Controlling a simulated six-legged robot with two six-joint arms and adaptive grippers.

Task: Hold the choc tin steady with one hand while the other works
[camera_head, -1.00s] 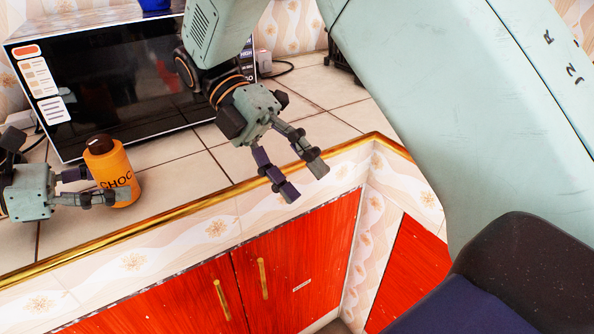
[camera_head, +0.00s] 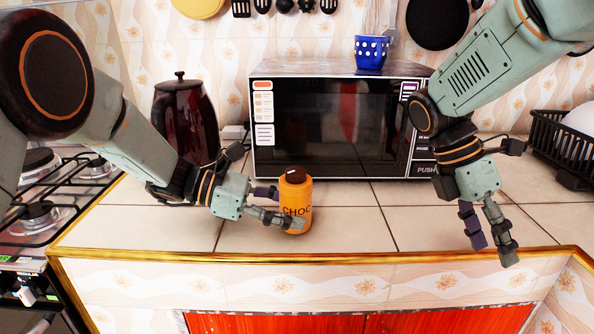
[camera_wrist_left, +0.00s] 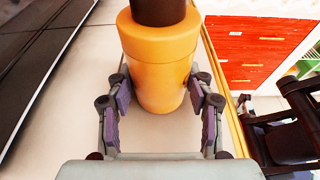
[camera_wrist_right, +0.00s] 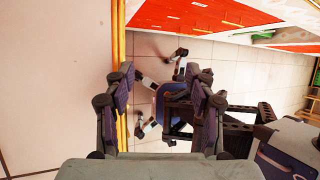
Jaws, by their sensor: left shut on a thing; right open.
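The choc tin (camera_head: 296,205) is an orange cylinder with a dark brown lid and the letters CHOC. It stands upright on the tiled counter in front of the microwave. My left gripper (camera_head: 285,207) is shut on it from the left, with a finger on either side. In the left wrist view the tin (camera_wrist_left: 160,65) sits between the two fingers (camera_wrist_left: 160,95). My right gripper (camera_head: 489,236) is open and empty, pointing down near the counter's front edge, well to the right of the tin. The right wrist view shows nothing between its fingers (camera_wrist_right: 165,90).
A microwave (camera_head: 330,125) stands behind the tin, with a blue dotted pot (camera_head: 371,52) on top. A dark red kettle (camera_head: 187,125) is at left, beside a gas stove (camera_head: 50,195). A black dish rack (camera_head: 560,150) is at right. Counter (camera_head: 385,220) between the grippers is clear.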

